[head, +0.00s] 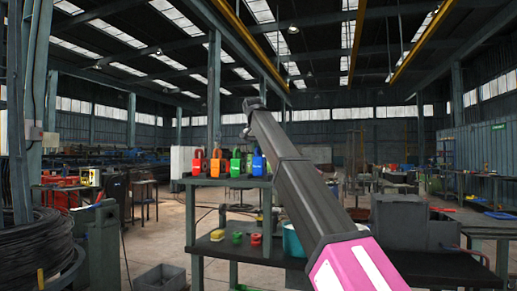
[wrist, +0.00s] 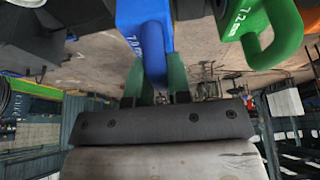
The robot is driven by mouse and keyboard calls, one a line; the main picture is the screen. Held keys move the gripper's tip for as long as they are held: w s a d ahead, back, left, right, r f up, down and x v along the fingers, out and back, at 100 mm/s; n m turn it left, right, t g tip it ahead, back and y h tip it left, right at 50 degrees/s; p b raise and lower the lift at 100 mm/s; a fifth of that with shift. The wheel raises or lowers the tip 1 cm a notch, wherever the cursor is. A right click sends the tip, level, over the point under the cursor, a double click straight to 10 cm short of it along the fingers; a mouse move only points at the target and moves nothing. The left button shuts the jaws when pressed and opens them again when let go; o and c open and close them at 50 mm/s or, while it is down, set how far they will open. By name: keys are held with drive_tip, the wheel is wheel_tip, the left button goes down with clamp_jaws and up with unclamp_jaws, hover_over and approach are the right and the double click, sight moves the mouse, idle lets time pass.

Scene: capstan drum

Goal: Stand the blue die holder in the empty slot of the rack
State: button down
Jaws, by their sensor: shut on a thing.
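The blue die holder (wrist: 142,22), marked 7.0 mm, is in the upper middle of the wrist view, with its loop handle between the green fingers of my gripper (wrist: 153,68). My gripper is shut on that handle. In the head view the blue holder (head: 258,163) is at the right end of a row, beside a green holder (head: 236,163), partly behind my arm. The green holder, marked 7.2 mm, is also close on the right in the wrist view (wrist: 235,18). I cannot make out the rack's empty slot, or whether the blue holder's base touches anything.
Red (head: 197,165) and orange (head: 215,166) holders stand left of the green one on a dark bench (head: 228,182). Small coloured parts (head: 237,238) lie on a lower shelf. A grey crate (head: 160,278) is on the floor. A grey block-like machine (head: 400,222) stands right.

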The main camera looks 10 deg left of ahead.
drive_tip(key=shift+f, duration=0.35)
drive_tip(key=c, duration=0.5)
unclamp_jaws()
drive_tip(key=shift+f, duration=0.1)
drive_tip(key=shift+r, duration=3)
drive_tip(key=shift+s, duration=0.15)
